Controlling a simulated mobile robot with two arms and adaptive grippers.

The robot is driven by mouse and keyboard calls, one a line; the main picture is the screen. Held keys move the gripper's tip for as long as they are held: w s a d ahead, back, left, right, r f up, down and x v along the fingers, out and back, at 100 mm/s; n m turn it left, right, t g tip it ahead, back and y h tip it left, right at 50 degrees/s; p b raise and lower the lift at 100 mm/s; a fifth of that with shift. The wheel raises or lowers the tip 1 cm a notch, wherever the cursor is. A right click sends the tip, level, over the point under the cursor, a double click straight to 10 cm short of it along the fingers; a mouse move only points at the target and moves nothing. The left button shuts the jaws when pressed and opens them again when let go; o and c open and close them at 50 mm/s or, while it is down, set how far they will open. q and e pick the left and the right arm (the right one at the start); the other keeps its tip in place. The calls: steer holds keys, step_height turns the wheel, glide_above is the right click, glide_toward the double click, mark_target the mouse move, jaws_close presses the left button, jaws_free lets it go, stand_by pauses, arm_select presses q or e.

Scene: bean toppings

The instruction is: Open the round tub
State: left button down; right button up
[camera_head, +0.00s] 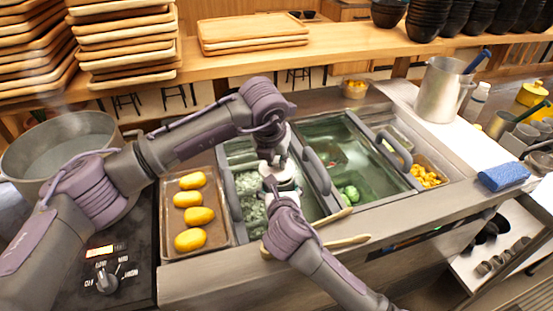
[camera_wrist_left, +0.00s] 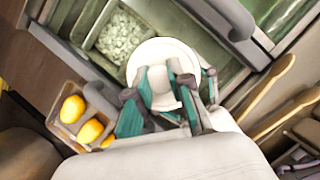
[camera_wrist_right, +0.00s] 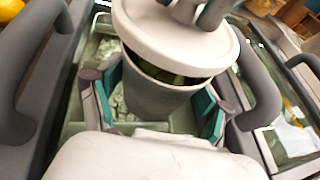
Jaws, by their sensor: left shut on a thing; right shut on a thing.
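The round tub (camera_wrist_right: 160,100) is a grey cup with a white round lid (camera_wrist_right: 150,38), seen large in the right wrist view. The lid is tilted, with a dark gap under its near edge where something green shows inside. The lid also shows from above in the left wrist view (camera_wrist_left: 150,53). My left gripper (camera_wrist_left: 163,90) is shut on the lid's knob from above. My right gripper (camera_head: 279,190) is shut around the tub's body, below the lid. In the head view both grippers meet over the left counter well, and they hide most of the tub.
A tray of yellow items (camera_head: 165,225) lies left of the well. Dark handles (camera_head: 318,172) border the glass-covered wells. Wooden utensils (camera_head: 347,242) lie along the front edge. A large pot (camera_head: 65,150) stands at left, and a metal pitcher (camera_head: 440,92) at right.

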mark_target(276, 160)
arm_select(q)
steer(key=shift+r, duration=1.95)
arm_select(e)
steer(key=o, duration=1.6)
steer(key=shift+a, duration=0.1)
steer(key=shift+s, duration=0.15)
